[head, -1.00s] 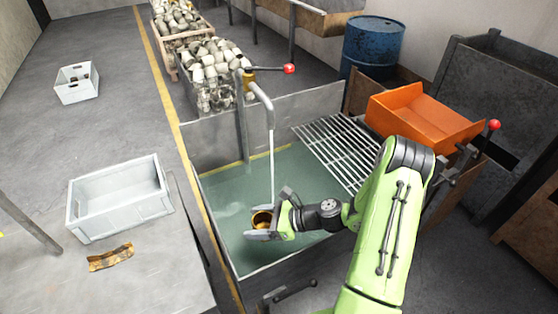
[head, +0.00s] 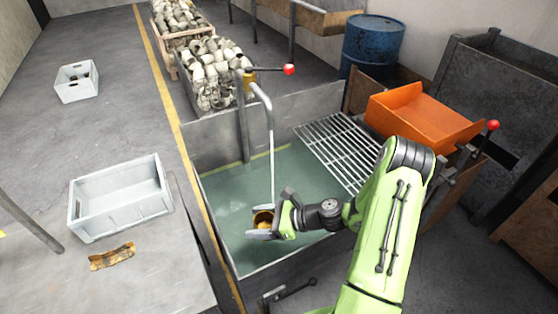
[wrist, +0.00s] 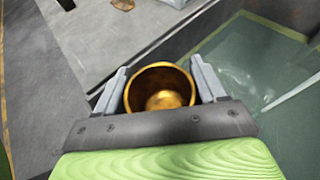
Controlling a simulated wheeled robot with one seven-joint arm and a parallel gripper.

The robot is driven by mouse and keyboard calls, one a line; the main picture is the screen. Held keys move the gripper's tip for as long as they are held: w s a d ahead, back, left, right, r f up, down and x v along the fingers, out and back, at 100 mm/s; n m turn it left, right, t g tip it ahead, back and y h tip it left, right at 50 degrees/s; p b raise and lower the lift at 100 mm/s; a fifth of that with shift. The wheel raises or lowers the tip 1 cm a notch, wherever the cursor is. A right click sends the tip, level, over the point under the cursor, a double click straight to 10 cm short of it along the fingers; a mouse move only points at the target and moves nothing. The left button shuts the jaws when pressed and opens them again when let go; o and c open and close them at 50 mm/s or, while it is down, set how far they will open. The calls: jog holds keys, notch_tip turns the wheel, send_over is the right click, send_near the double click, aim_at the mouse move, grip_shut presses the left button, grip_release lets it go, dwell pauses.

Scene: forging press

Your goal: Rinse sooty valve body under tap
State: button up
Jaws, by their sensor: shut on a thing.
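The valve body (wrist: 160,88) is a brassy, hollow, cup-like piece with darker patches inside. My gripper (wrist: 160,80) is shut on it, one finger on each side. In the head view the valve body (head: 262,219) is partly hidden by my gripper (head: 265,222), which holds it over the water-filled tank (head: 215,190). The tap (head: 262,95) stands at the tank's back wall, and a thin white stream (head: 272,165) runs down from its spout. The stream falls close to the gripper's fingers; I cannot tell whether it strikes the valve body.
A metal grating (head: 335,150) and an orange tray (head: 420,118) lie right of the water. A grey crate (head: 120,197) and a brown-stained piece (head: 112,257) are on the left table. A red-knobbed lever (head: 289,70) is by the tap. A blue drum (head: 372,48) stands behind.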

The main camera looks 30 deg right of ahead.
jog(key=shift+w+a, duration=0.3)
jog(key=shift+a, duration=0.25)
jog(key=shift+s+d, duration=0.1)
jog(key=shift+d, duration=0.05)
jog(key=shift+s+d+p, duration=0.2)
jog(key=shift+d+p, duration=0.15)
jog(key=shift+d, duration=0.1)
jog(key=shift+a, duration=0.1)
jog(key=shift+w+a, duration=0.3)
jog(key=shift+a, duration=0.2)
jog(key=shift+d, duration=0.1)
